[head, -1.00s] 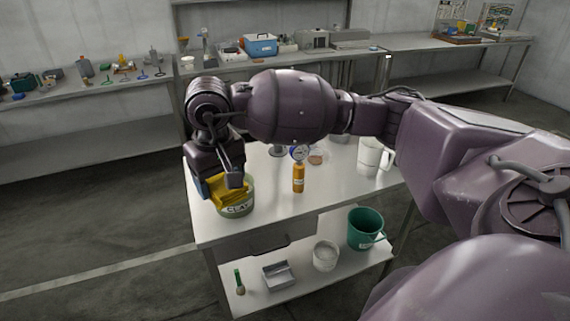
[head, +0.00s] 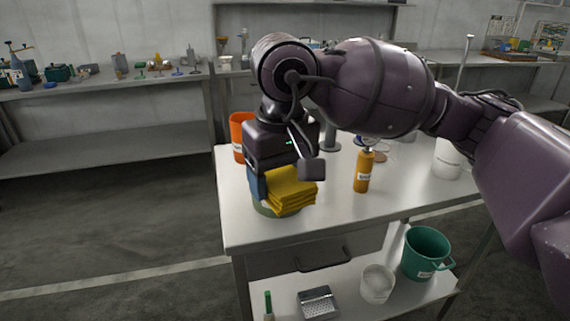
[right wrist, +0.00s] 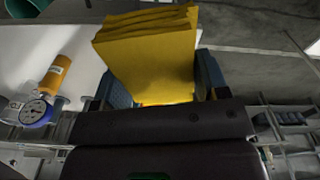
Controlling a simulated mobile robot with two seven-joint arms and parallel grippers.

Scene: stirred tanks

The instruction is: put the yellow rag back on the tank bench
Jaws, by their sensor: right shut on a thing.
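The yellow rag (head: 290,190) is a folded stack of cloth. My right gripper (head: 272,186) is shut on it, with the jaws pointing down. In the right wrist view the rag (right wrist: 150,55) sits between the two blue fingers (right wrist: 160,85). My left gripper is not in view.
An orange container (head: 238,135) stands behind. A white jug (head: 448,158) is farther right. The lower shelf holds a green bucket (head: 427,252), a white pot (head: 377,284) and a metal tray (head: 318,303). The bench's front middle is clear.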

